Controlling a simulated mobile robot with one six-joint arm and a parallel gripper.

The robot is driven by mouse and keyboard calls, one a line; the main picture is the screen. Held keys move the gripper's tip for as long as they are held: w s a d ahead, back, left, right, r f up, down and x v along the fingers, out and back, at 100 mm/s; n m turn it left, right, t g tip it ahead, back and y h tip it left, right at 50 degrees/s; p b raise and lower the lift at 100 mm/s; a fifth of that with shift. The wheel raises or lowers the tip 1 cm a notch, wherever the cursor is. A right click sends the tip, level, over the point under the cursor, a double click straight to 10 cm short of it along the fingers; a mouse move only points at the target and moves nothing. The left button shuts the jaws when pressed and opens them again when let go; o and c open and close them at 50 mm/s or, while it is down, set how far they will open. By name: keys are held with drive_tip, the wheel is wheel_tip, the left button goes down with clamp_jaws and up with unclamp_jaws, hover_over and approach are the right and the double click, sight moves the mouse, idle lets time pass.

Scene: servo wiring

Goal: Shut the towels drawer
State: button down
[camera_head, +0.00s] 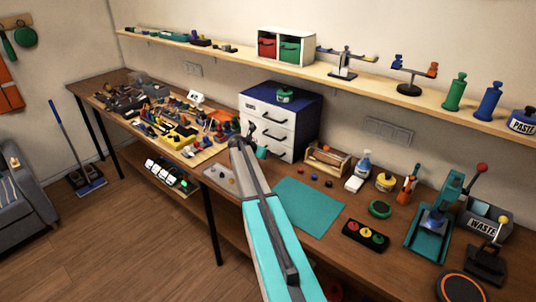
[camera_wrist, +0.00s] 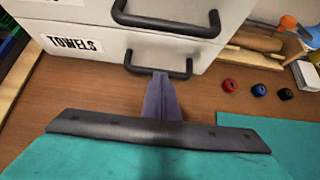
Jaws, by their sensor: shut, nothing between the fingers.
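The towels drawer (camera_wrist: 80,60), white with a "TOWELS" label and a black bar handle (camera_wrist: 160,66), is the lowest drawer of the white cabinet with a blue top (camera_head: 300,102). Its front looks close to flush with the drawer above; I cannot tell if a small gap remains. My gripper (camera_wrist: 160,76) is shut and empty, its fingertips at the middle of the handle, touching or just short of it. In the head view my arm reaches to the cabinet's lower front, and my gripper (camera_head: 262,153) partly covers the lower drawers.
Another black handle (camera_wrist: 166,20) sits just above. Right of the cabinet are a wooden holder (camera_head: 327,160), three small caps (camera_wrist: 258,90) and a teal mat (camera_head: 308,206). A crowded tray of parts (camera_head: 182,135) lies left. A shelf (camera_head: 320,68) runs above.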

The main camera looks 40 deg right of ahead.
drive_tip(key=shift+s+a+f, duration=0.15)
drive_tip(key=shift+a+f, duration=0.2)
drive_tip(key=shift+a, duration=0.1)
drive_tip(key=a, duration=0.1)
drive_tip(key=s+a, duration=0.1)
drive_tip(key=a, duration=0.1)
drive_tip(key=shift+a, duration=0.2)
drive_tip(key=b+v, duration=0.3)
drive_tip(key=v, duration=0.6)
drive_tip(key=shift+a+r+b, duration=0.2)
drive_tip(key=shift+r+b, duration=0.1)
drive_tip(key=shift+b, duration=0.05)
drive_tip(key=shift+w, duration=0.1)
